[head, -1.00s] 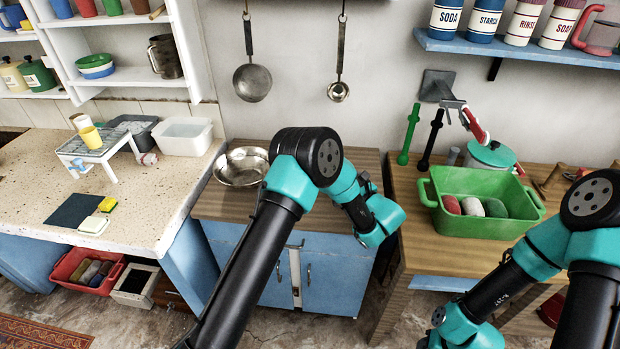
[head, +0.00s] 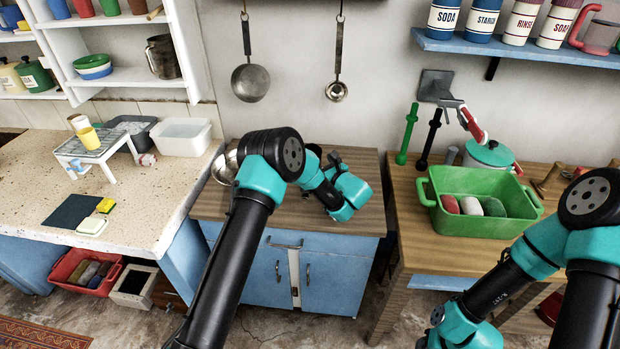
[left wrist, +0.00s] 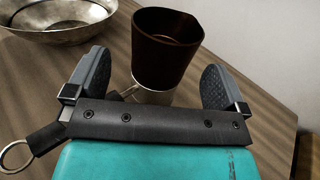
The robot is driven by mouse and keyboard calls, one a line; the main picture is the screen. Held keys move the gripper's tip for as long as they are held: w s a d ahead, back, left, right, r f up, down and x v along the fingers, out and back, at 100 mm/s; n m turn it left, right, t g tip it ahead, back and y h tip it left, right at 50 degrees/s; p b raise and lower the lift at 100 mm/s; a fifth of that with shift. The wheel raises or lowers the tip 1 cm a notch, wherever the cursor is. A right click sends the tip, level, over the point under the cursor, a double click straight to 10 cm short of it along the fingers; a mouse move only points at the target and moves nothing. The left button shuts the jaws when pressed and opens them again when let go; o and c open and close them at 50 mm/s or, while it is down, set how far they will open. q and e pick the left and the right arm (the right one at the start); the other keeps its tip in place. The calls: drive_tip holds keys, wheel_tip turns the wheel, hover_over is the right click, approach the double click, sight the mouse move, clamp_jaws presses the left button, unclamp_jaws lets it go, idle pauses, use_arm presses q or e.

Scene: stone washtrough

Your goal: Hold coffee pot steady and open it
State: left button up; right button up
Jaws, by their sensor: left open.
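A coffee pot (left wrist: 168,45) shows in the left wrist view, with a dark brown flared upper part and a shiny metal lower part. It stands on the wooden counter. My left gripper (left wrist: 156,62) is open, with one finger on each side of the pot and visible room between.
A metal bowl (left wrist: 60,20) stands left of the pot, partly hidden by my left arm in the head view. A ladle (head: 250,82) hangs on the wall above. A green basin (head: 480,222) stands on the right-hand table. The counter's front right is clear.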

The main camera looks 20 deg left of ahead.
use_arm(q)
drive_tip(key=shift+x, duration=2.55)
drive_tip(key=shift+w+d, duration=0.1)
drive_tip(key=shift+w, duration=0.05)
drive_tip(key=shift+c, duration=0.2)
drive_tip(key=c, duration=1.4)
drive_tip(key=shift+r, duration=1.6)
drive_tip(key=shift+c, duration=0.2)
drive_tip(key=shift+r, duration=0.25)
drive_tip(key=s+d+r, duration=0.1)
drive_tip(key=s+d, duration=0.3)
drive_tip(key=s, duration=1.1)
drive_tip(key=shift+s+d, duration=0.2)
drive_tip(key=shift+r, duration=0.15)
